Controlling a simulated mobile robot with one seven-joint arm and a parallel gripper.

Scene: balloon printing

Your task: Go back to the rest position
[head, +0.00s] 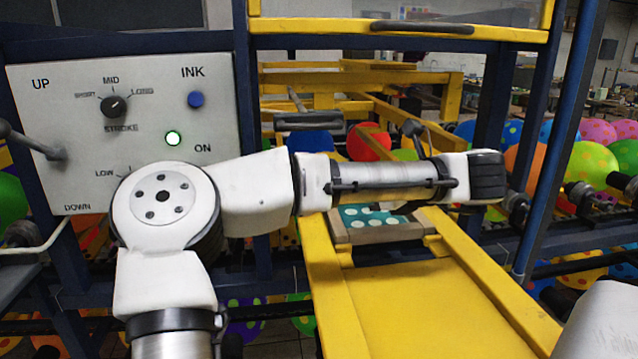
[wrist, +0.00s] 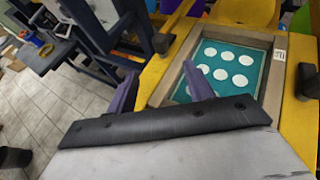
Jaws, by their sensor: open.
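My arm stretches across the head view from lower left to right, its wrist (head: 485,175) at the right end. My gripper (wrist: 160,88) shows in the wrist view as two purple-grey fingers set apart, with nothing between them. In the head view the fingers are not clearly visible. Beyond them in the wrist view lies a teal printing screen (wrist: 222,68) with white dots in a wooden frame. The same screen (head: 370,217) shows partly behind my forearm in the head view. I cannot tell the exact gap between the fingers and the frame.
The yellow machine bed (head: 430,300) is bare in front. Blue posts and colourful balloons surround it.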

